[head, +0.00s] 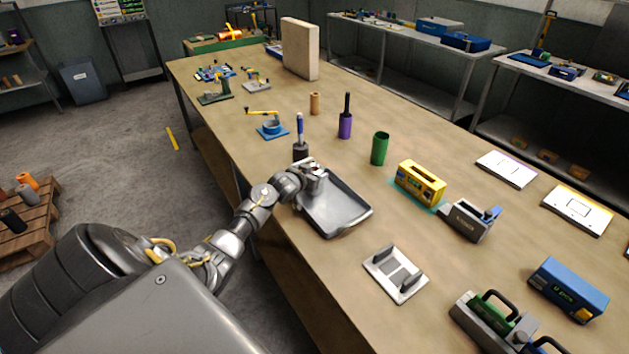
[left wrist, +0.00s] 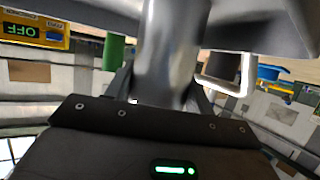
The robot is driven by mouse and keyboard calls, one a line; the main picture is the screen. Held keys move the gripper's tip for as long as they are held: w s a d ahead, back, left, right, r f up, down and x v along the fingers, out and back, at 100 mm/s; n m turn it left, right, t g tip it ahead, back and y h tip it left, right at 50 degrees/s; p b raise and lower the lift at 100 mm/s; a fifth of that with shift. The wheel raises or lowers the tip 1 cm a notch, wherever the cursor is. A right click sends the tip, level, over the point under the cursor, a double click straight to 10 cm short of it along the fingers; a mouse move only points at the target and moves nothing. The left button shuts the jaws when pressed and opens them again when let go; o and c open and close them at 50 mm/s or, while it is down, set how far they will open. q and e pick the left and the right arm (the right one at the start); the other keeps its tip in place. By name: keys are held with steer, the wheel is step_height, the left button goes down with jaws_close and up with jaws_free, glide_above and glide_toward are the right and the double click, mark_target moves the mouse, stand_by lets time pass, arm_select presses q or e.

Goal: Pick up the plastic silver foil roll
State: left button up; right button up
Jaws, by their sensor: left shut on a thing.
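My left gripper (head: 313,176) is at the far left corner of a grey metal tray (head: 338,222) on the workbench. In the left wrist view a shiny silver cylinder (left wrist: 170,55), which looks like the silver foil roll, stands between the fingers of my left gripper (left wrist: 165,95). The gripper is shut on it. In the head view the roll is mostly hidden by the gripper, and I cannot tell whether it touches the tray or bench. My right gripper is not in view.
A dark cylinder with a blue top (head: 299,130) stands just behind my gripper. A purple roll (head: 345,126), a green cylinder (head: 380,149) and a yellow box (head: 419,183) stand to the right. A white plate (head: 395,274) lies in front. The bench's left edge runs under my arm.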

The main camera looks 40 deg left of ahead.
mark_target(315, 165)
arm_select(q)
steer(key=shift+c, duration=1.3)
steer(key=shift+r, duration=0.15)
steer(key=shift+r, duration=0.3)
step_height(315, 165, up, 2)
steer(key=shift+r, duration=0.25)
steer(key=s+a+r+b, duration=0.1)
steer(key=s+a+r, duration=0.4)
steer(key=s+r, duration=0.4)
steer(key=s, duration=0.4)
steer(key=shift+a+r+b, duration=0.2)
steer(key=shift+r+b, duration=0.1)
steer(key=shift+b, duration=0.1)
